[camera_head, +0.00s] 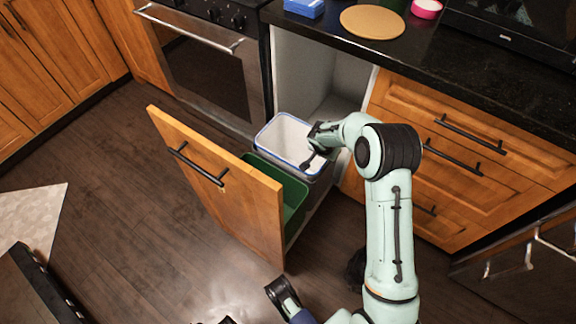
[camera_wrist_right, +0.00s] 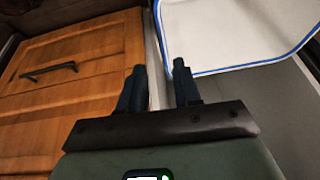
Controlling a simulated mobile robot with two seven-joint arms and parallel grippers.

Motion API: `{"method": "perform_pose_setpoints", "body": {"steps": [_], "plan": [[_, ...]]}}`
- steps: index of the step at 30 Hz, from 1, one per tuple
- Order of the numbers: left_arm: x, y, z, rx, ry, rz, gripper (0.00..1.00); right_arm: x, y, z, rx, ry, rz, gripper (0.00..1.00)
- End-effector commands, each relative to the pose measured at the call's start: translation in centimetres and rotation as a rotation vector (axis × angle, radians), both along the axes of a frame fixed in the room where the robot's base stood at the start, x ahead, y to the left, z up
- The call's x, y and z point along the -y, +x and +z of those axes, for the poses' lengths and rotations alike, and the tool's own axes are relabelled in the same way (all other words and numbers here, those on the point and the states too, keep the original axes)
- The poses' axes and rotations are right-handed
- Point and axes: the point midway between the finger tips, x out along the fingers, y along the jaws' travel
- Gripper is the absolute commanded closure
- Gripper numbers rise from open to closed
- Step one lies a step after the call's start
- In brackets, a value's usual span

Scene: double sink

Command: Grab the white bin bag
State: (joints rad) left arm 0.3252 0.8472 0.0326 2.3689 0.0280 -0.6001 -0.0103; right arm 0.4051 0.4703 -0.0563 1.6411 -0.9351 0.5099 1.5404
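A white bin (camera_head: 287,143) with a blue rim stands in the pulled-out cabinet drawer. Its inside is white; I cannot tell a separate bag from the bin wall. In the right wrist view the white surface with its blue edge (camera_wrist_right: 215,35) fills the upper right. My right gripper (camera_head: 318,147) is over the right side of the bin rim, close to it.
A green bin (camera_head: 294,203) stands in front, behind the wooden drawer front (camera_head: 225,190). The oven (camera_head: 205,65) is at left and wooden drawers (camera_head: 470,150) at right. The dark counter (camera_head: 440,45) overhangs behind. The floor (camera_head: 130,200) left of the drawer is clear.

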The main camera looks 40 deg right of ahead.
Motion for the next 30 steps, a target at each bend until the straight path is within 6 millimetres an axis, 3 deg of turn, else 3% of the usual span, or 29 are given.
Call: {"method": "perform_pose_setpoints", "body": {"steps": [1,6,14,21,30], "plan": [[-0.1,-0.4,-0.6,-0.015,-0.001,0.001,0.57,0.5,0.1,-1.3,-0.003,0.0,-0.001,0.67],[-0.3,-1.7,-1.8,-0.058,-0.002,0.003,0.57,1.4,0.7,-4.0,-0.001,0.002,0.001,0.67],[-0.4,-2.6,-2.5,-0.087,-0.004,0.004,0.57,2.2,1.1,-5.7,-0.001,0.003,0.002,0.67],[-0.7,-4.6,-4.4,-0.156,-0.008,0.008,0.57,3.8,2.3,-8.8,-0.002,0.003,0.002,0.67],[-0.8,-5.2,-4.7,-0.177,-0.01,0.01,0.57,4.2,2.5,-9.6,0.001,0.003,0.003,0.67]]}}
